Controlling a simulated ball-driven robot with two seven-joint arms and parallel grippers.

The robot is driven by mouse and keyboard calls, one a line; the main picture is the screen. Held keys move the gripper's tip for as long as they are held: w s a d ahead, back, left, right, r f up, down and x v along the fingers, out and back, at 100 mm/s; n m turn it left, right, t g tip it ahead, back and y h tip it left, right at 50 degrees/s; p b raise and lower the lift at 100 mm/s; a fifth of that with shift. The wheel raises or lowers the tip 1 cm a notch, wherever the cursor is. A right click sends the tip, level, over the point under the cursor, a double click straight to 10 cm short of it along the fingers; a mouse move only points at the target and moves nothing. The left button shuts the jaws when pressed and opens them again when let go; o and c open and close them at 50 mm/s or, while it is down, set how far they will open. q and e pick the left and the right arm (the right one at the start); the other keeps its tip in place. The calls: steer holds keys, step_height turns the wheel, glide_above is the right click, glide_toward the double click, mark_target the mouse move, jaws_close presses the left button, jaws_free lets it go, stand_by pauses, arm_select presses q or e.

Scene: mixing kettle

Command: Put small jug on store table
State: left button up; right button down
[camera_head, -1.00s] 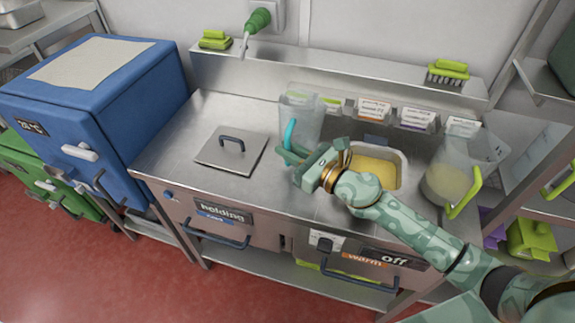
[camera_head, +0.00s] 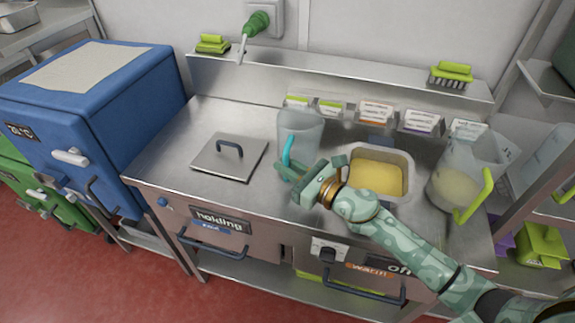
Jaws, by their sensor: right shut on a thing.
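The small clear jug (camera_head: 302,131) with a cyan handle is at the middle of the steel worktop (camera_head: 255,115), between the square lid and the yellow-filled pan. My right gripper (camera_head: 289,174) is at the front of the jug, shut on its cyan handle (camera_head: 287,150). The jug looks upright. Its base is partly behind my gripper, so I cannot tell whether it touches the worktop. My left gripper is not in view.
A lid (camera_head: 229,158) with a dark handle lies left of the jug. A pan of yellow contents (camera_head: 377,178) is sunk to the right. A larger jug with a lime handle (camera_head: 456,175) stands at the far right. Labelled pots (camera_head: 376,112) line the back. A blue cabinet (camera_head: 100,100) stands left.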

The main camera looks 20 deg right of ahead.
steer(key=c, duration=1.4)
jaws_free()
steer(key=shift+f, duration=0.2)
steer(key=shift+c, duration=0.2)
steer(key=shift+d+r+p, duration=0.1)
steer(key=shift+r+p, duration=0.45)
steer(key=b+v, duration=0.2)
steer(key=v, duration=1)
steer(key=shift+w+r, duration=0.1)
